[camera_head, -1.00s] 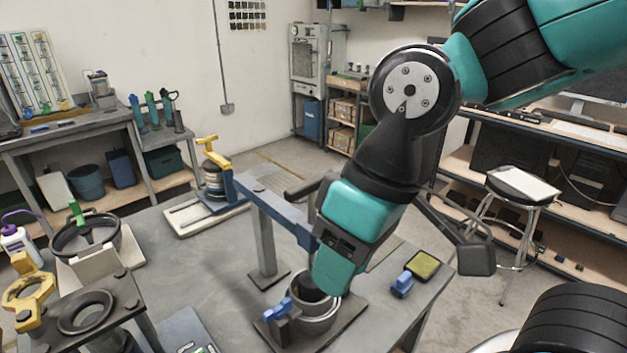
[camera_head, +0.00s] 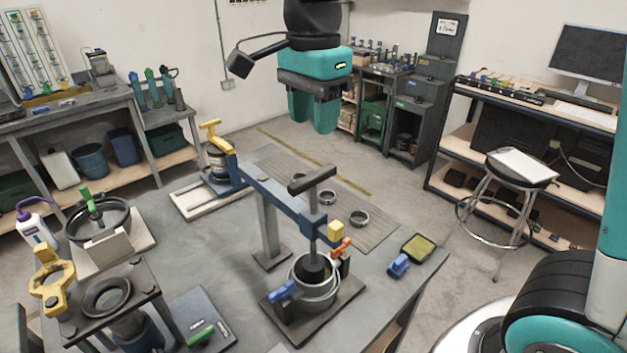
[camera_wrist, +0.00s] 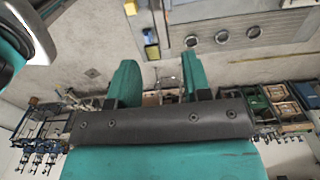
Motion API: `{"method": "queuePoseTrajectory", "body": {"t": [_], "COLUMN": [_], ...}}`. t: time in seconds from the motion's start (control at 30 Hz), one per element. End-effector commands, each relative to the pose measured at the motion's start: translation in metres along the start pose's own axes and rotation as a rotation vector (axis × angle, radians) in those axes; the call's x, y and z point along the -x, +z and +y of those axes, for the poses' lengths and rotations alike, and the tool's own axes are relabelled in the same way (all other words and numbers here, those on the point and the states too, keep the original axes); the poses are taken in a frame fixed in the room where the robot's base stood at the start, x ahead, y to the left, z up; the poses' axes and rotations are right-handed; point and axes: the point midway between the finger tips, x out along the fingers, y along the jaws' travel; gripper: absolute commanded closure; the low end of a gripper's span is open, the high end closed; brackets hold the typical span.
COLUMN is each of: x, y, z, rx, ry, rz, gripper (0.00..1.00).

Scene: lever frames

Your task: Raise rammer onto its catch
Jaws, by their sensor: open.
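The rammer (camera_head: 313,225) stands upright in the head view, with a dark T-handle (camera_head: 312,180) on top. Its rod passes through the end of the blue arm of a stand (camera_head: 265,198), and its dark foot sits down inside a round metal pot (camera_head: 318,297). A yellow block (camera_head: 336,232) and an orange lever (camera_head: 341,247) are beside the rod; I cannot tell which is the catch. My gripper (camera_head: 313,112) is open and empty, fingers down, appearing above the T-handle and apart from it. Its fingers also show in the wrist view (camera_wrist: 161,80); the rammer is not clearly visible there.
A blue clamp (camera_head: 282,291) is on the pot's left side. A blue-handled pad (camera_head: 408,257) lies to the right. Several small rings (camera_head: 359,218) lie on a grooved plate behind. A yellow-handled device (camera_head: 216,165) stands at the back left. A stool (camera_head: 520,168) is beyond the table.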

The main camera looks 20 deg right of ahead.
Motion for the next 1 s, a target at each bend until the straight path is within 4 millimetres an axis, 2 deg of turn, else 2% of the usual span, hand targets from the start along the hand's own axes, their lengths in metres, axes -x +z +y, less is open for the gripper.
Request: {"method": "queuePoseTrajectory", "body": {"t": [0.3, 0.5, 0.7, 1.0], "x": [-0.073, -0.109, -0.127, -0.13], "y": [0.0, 0.0, 0.0, 0.0], "z": [0.002, 0.001, 0.0, 0.0], "rx": [0.002, 0.003, 0.003, 0.003], "ry": [0.006, 0.004, 0.0, -0.002], "rz": [-0.001, -0.001, 0.0, 0.0], "gripper": [0.55, 0.55, 0.55, 0.55]}}
